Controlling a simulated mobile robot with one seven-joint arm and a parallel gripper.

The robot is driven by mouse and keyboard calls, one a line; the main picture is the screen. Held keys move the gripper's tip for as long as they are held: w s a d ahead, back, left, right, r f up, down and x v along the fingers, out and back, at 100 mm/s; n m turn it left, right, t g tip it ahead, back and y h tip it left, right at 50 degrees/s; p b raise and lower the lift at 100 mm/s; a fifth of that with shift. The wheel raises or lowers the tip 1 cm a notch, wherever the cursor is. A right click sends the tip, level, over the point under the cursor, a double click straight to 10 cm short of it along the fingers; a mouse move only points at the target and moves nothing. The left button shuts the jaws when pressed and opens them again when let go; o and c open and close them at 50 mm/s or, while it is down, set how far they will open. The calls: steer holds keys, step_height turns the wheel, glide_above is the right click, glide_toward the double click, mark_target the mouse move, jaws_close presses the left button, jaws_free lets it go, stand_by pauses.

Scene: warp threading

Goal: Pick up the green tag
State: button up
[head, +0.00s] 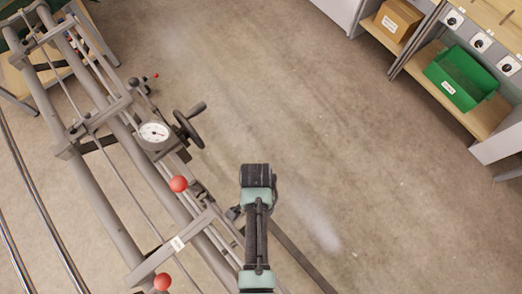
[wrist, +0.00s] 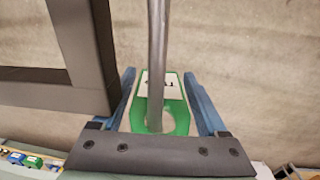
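The green tag (wrist: 180,118) shows in the wrist view, with a white label bearing dark marks and a round opening at its near end. A grey metal rod (wrist: 158,50) runs across the front of the tag, hiding its middle. My gripper (wrist: 160,82) has its two blue fingers apart, one on each side of the tag. Narrow gaps seem to show between the fingers and the tag's edges. I cannot tell how the tag is attached to the rod. In the head view my arm covers this area, and I cannot make out the tag or fingertips.
A dark frame bar (wrist: 90,50) stands close on the left in the wrist view. In the head view, a grey machine frame with a dial (head: 153,132), handwheel and red knobs (head: 178,184) lies left of my arm. Shelves with a green bin (head: 461,78) stand upper right; floor between is clear.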

steer(key=c, duration=1.1)
steer(key=shift+r, duration=0.1)
steer(key=shift+r, duration=0.55)
steer(key=shift+w+d+r+b, duration=0.1)
steer(key=shift+w+d+b, duration=0.9)
steer(key=shift+w+d, duration=1.1)
steer(key=shift+w+d+f+b, duration=0.1)
steer(key=shift+w+d+b, duration=1.1)
steer(key=shift+d, duration=1.55)
steer(key=shift+w+d+r+b, duration=0.1)
steer(key=shift+w+d+b, duration=0.65)
steer(key=shift+w+d, duration=1.5)
